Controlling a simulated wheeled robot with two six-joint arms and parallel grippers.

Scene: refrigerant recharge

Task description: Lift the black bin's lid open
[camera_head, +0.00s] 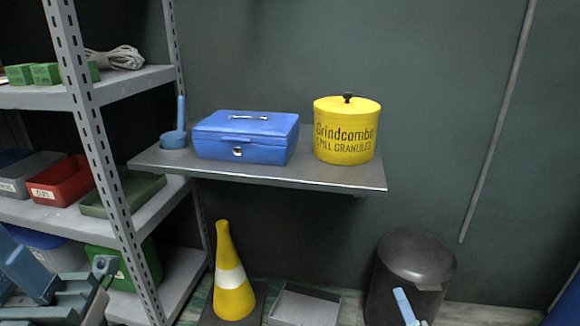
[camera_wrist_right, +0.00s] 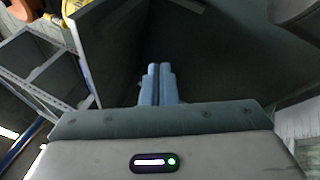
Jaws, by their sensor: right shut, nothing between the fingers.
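The black bin (camera_head: 378,288) stands on the floor at the lower right in the head view. Its domed dark lid (camera_head: 415,255) looks closed, and a small pale strip shows at the lid's front rim. My right gripper (camera_head: 402,295) shows as a light blue finger in front of the bin, just below the lid; I cannot tell if it touches. In the right wrist view the two blue fingers (camera_wrist_right: 158,68) are together and empty, against dark surfaces I cannot identify. Part of my left arm (camera_head: 50,290) shows at the lower left; its jaw state is unclear.
A wall shelf (camera_head: 300,178) above holds a blue box (camera_head: 240,150), a yellow granules tub (camera_head: 345,145) and a blue scoop (camera_head: 174,138). A yellow cone (camera_head: 230,300) and a grey tray (camera_head: 303,308) stand left of the bin. Metal shelving (camera_head: 95,130) fills the left.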

